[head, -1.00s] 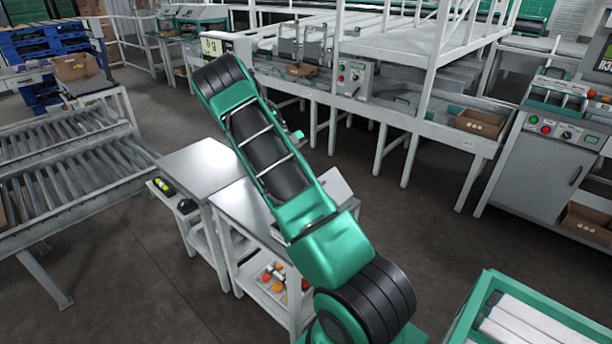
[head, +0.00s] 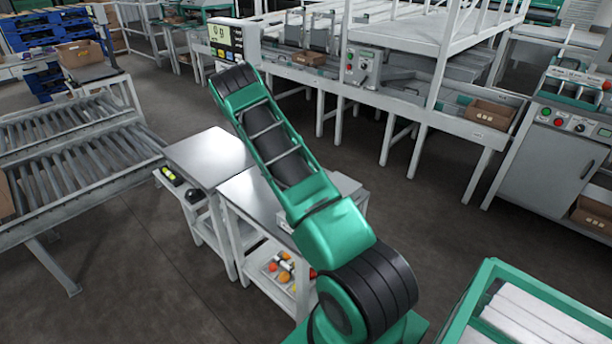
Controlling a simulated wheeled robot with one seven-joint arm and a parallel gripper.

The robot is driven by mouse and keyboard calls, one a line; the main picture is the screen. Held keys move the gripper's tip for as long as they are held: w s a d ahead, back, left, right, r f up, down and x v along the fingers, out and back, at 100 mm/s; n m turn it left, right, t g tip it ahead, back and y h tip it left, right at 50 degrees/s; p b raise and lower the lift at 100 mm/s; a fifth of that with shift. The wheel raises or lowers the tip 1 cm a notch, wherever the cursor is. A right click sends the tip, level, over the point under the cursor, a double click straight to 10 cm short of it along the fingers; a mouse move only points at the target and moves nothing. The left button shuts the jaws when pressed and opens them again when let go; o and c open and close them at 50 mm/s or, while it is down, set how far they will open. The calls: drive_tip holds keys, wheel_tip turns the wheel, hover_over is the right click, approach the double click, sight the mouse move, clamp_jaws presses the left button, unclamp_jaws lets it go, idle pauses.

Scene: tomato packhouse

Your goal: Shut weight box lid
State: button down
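A pale grey box (head: 346,187), which seems to be the weight box, sits at the right end of the right-hand steel table (head: 243,197). My green and black arm crosses in front and hides much of it. Its visible top looks low and nearly flat, with no panel standing up. Whether the lid is fully shut cannot be made out. My gripper is not visible; it is hidden behind my own arm links.
A second steel table (head: 209,157) adjoins on the left. A lower-shelf tray (head: 266,271) holds tomatoes. A roller conveyor (head: 75,165) stands left, a green-rimmed crate (head: 540,283) front right. Dark floor (head: 425,225) is open on the right.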

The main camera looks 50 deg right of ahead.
drive_tip(key=shift+d+f, duration=0.1)
drive_tip(key=shift+f, duration=0.35)
drive_tip(key=shift+f, duration=0.25)
wheel_tip(320, 180, up, 4)
drive_tip(key=w, duration=0.1)
drive_tip(key=w+f, duration=0.1)
drive_tip(key=w, duration=0.2)
drive_tip(key=w+f, duration=0.1)
drive_tip(key=w, duration=0.2)
drive_tip(key=w+f, duration=0.1)
drive_tip(key=w, duration=0.2)
idle(0.3)
drive_tip(key=shift+r, duration=0.1)
